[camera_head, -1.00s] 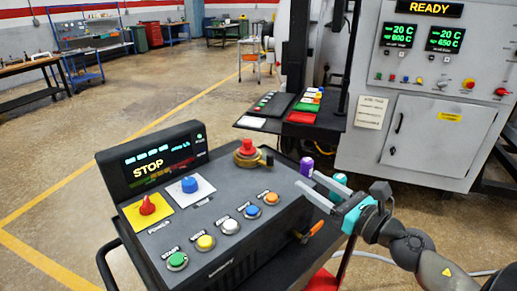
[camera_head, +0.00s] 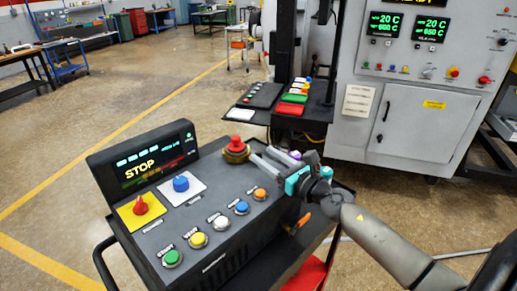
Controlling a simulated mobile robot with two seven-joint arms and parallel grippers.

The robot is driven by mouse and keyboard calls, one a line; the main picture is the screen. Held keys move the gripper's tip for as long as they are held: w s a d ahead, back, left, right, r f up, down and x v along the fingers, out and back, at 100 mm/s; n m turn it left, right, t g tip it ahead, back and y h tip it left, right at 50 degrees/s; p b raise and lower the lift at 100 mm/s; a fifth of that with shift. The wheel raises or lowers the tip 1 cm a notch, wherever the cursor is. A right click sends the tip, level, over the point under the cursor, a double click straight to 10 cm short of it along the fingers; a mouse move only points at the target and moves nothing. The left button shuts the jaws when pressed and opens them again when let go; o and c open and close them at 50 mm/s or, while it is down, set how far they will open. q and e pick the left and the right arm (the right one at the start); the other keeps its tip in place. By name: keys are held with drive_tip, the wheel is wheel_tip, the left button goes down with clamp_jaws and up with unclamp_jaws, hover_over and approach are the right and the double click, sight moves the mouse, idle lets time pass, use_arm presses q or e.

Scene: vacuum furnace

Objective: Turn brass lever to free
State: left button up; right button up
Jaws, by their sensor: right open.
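The console (camera_head: 215,220) shows a red mushroom button (camera_head: 236,142) at its top right, with a brass-coloured collar (camera_head: 235,154) around its base. The brass lever, seen beside this collar a second ago, cannot be made out clearly now behind my fingers. My right gripper (camera_head: 260,154) comes in from the right over the console's back right corner. Its two grey fingers are spread, with their tips just right of the collar. I cannot tell whether they touch the lever. My left gripper is out of view.
The console's screen (camera_head: 155,165) reads STOP. A red knob (camera_head: 141,206), a blue knob (camera_head: 181,184) and a row of coloured buttons (camera_head: 198,240) sit on its top. An orange handle (camera_head: 299,222) sticks out on its right side. The furnace cabinet (camera_head: 418,130) stands behind.

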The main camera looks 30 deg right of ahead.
sight(261, 153)
drive_tip(key=shift+w+a, duration=0.15)
drive_tip(key=shift+w, duration=0.7)
drive_tip(key=shift+w+a, duration=0.1)
drive_tip(key=shift+w, duration=0.75)
clamp_jaws()
idle(0.3)
